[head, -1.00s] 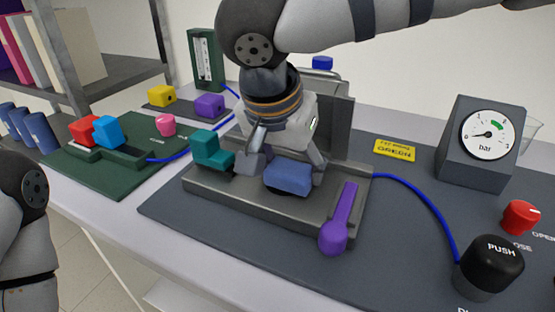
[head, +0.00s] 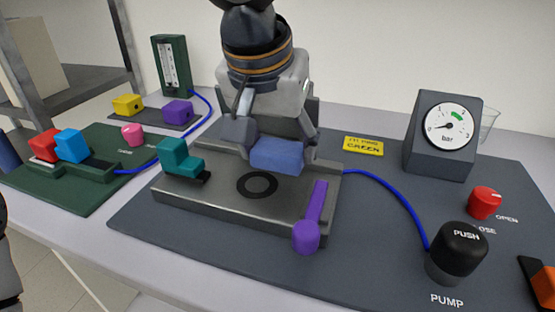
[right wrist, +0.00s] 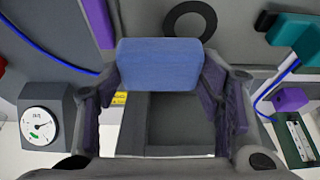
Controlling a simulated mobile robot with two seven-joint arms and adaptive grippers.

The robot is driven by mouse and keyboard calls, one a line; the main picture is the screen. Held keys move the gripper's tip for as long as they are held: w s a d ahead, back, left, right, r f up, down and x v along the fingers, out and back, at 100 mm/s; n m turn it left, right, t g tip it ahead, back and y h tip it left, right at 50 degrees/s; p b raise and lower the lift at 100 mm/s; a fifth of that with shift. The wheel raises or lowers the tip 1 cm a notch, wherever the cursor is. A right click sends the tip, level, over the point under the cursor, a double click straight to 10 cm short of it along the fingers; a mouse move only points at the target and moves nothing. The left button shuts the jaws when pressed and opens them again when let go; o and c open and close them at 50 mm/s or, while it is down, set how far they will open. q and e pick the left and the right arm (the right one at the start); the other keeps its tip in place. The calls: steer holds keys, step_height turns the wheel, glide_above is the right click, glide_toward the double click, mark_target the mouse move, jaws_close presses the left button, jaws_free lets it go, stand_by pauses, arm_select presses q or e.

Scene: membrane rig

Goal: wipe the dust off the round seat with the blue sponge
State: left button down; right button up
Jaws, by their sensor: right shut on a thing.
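My right gripper (head: 275,148) is shut on the blue sponge (head: 277,157), with a finger at each end of it. In the right wrist view the sponge (right wrist: 158,65) shows between the fingers. The round seat (head: 257,195), a flat black ring on the grey rig base (head: 215,204), lies in front of the sponge and is uncovered. The seat also shows in the right wrist view (right wrist: 177,32), beyond the sponge. The sponge is behind the seat; I cannot tell its exact height. I make out no clear dust on the ring. My left gripper is out of view.
A teal block (head: 178,158) stands left of the seat and a purple lever (head: 314,205) right of it. The gauge box (head: 440,140) and black pump knob (head: 457,247) are at the right.

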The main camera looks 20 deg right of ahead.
steer(key=shift+r, duration=0.45)
steer(key=shift+r, duration=1.5)
steer(key=shift+s+d, duration=0.1)
